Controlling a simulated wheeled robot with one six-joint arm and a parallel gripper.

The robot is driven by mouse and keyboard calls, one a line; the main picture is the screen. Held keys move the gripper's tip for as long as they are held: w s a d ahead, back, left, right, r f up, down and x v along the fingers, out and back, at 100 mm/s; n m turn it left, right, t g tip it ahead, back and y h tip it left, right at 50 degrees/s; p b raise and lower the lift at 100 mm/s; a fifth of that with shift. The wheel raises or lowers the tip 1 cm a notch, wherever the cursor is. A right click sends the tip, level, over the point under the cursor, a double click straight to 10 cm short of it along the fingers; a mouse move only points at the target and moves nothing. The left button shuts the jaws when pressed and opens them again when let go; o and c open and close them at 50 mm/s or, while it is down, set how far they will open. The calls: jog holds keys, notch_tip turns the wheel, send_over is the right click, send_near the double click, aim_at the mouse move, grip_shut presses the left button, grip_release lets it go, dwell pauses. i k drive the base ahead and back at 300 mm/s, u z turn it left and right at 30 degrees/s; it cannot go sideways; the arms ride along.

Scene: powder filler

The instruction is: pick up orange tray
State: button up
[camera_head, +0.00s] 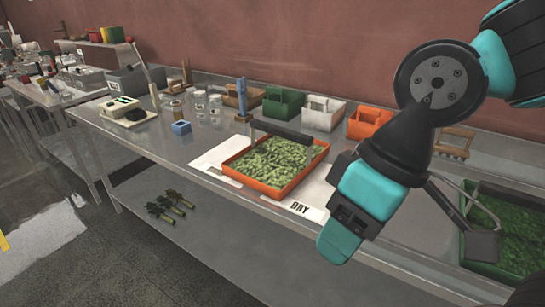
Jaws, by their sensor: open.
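The orange tray (262,188) stands on the metal table, on a white sheet marked "DRY" (302,209). It is shallow and filled with green leafy matter (272,160). A dark bar (285,131) spans its back edge. My gripper (342,238), black and teal, hangs to the right of the tray in the picture and nearer to the camera.
Green (284,104), white (321,114) and orange (367,122) bins line the table's back. A green crate of leaves (508,238) is at the right. A blue block (182,128) and jars stand left of the tray.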

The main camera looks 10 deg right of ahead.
aim_at(274, 165)
jog(key=u, duration=0.4)
jog(key=i, duration=1.25)
jog(key=z, duration=0.25)
